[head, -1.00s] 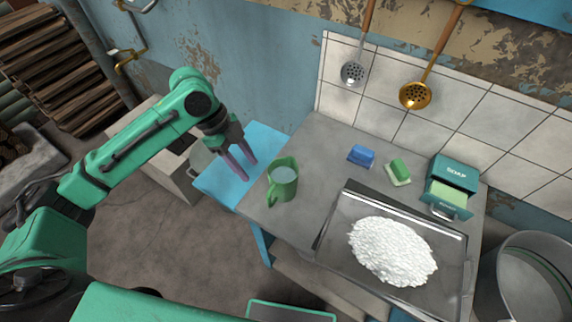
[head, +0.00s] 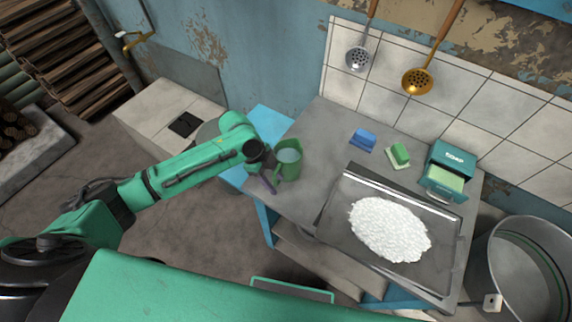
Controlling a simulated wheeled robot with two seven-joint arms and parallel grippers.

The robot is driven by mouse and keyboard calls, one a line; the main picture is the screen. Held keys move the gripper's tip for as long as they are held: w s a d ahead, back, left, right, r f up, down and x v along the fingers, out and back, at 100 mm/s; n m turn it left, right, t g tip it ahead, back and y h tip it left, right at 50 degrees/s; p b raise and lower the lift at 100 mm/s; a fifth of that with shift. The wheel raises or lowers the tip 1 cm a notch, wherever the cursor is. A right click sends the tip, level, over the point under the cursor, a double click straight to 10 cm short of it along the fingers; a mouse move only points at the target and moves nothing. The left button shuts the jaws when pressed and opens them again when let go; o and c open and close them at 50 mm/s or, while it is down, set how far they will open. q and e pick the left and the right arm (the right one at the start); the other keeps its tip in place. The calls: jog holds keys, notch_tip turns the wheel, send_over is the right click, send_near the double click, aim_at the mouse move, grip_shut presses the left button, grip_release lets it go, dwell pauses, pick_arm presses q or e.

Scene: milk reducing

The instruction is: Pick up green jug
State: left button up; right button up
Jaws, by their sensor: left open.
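The green jug (head: 290,158) stands upright on the grey counter (head: 313,130) near its left edge, with a pale liquid inside. My left gripper (head: 270,181) is at the jug's left side, low and close to its handle. I cannot tell whether a finger touches the jug. The left gripper is open. My right gripper is not in view.
A metal tray of white granules (head: 390,230) lies right of the jug. Behind it are a blue sponge (head: 363,140), a green sponge (head: 399,156) and a soap box (head: 450,172). Ladles (head: 417,80) hang on the wall. A metal pot (head: 520,270) stands at far right.

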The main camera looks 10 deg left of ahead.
pick_arm(q)
grip_shut()
dwell(1.3)
